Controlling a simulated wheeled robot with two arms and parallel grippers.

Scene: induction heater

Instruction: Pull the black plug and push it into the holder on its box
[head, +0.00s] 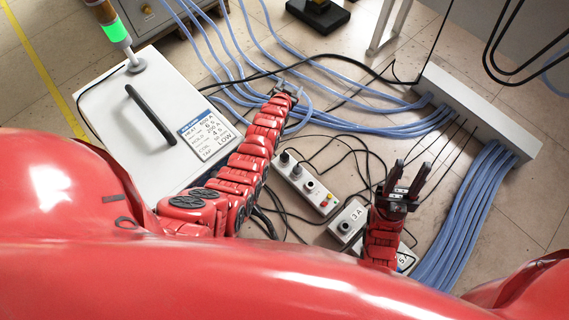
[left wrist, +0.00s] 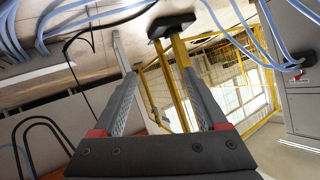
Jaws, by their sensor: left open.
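A narrow grey box (head: 318,202) lies on the floor in the middle of the head view. Two small dark upright pieces stand at its far end, the black one (head: 285,158) farthest; I cannot tell whether it is the plug. A round dark socket and red and yellow buttons are nearer. The holder cannot be made out. My left gripper (head: 287,88) is beyond the box, above blue hoses; in the left wrist view its fingers (left wrist: 163,85) are apart with nothing between them. My right gripper (head: 410,172) is right of the box, its two fingers apart and empty.
A box marked 3 A (head: 348,222) and one marked 5 A (head: 405,258), partly hidden by my right arm, lie nearby. A white cabinet (head: 110,110) stands left. Blue hoses (head: 380,128) run to a grey manifold (head: 480,110). Thin black cables cross the floor.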

